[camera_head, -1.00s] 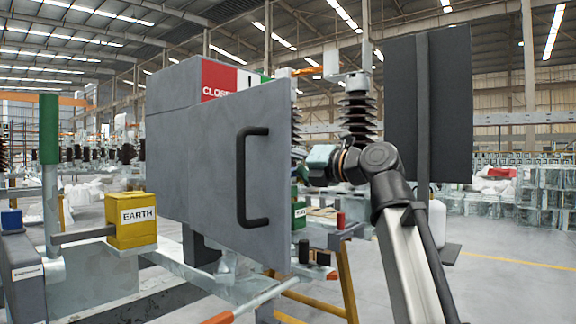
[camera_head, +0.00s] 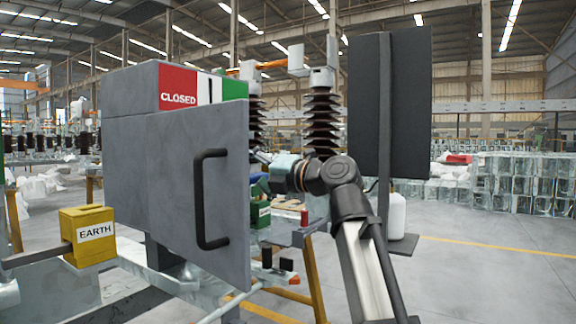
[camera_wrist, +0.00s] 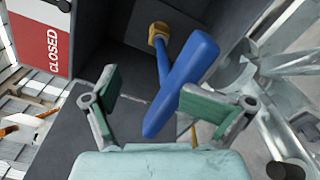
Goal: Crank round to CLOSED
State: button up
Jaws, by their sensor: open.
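A grey cabinet (camera_head: 125,165) stands left of centre in the head view with its door (camera_head: 195,130) swung open. Its top plate has a red CLOSED field (camera_head: 178,88), a white field with an upright black mark (camera_head: 209,90) and a green field (camera_head: 234,87). The red CLOSED field also shows in the wrist view (camera_wrist: 42,38). There, a blue crank (camera_wrist: 183,82) slants from a brass hub (camera_wrist: 158,34) inside the cabinet. My gripper (camera_wrist: 150,86) is open, its green-padded fingers at either side of the crank's handle; contact is unclear. In the head view the door partly hides my gripper.
The door's black handle (camera_head: 209,200) faces the head camera. A yellow EARTH box (camera_head: 88,236) is at the lower left. A dark upright panel (camera_head: 412,105) stands to the right of my arm. Open floor lies at the right.

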jog(key=m+p, duration=0.5)
jog(key=p, duration=0.5)
jog(key=shift+s+a, duration=0.1)
jog(key=m+p, duration=0.1)
jog(key=p, duration=0.3)
jog(key=m+p, duration=0.2)
jog(key=p, duration=0.2)
jog(key=m+p, duration=0.2)
jog(key=p, duration=0.3)
jog(key=shift+f, duration=0.25)
jog(key=shift+s+d+m+p, duration=0.25)
jog(key=shift+s+m+p, duration=0.05)
jog(key=shift+p, duration=0.25)
jog(key=b+v, duration=0.2)
jog(key=v, duration=0.7)
jog(key=shift+s+d+f, duration=0.15)
jog(key=shift+d+f, duration=0.1)
jog(key=shift+f, duration=0.05)
jog(key=c, duration=1)
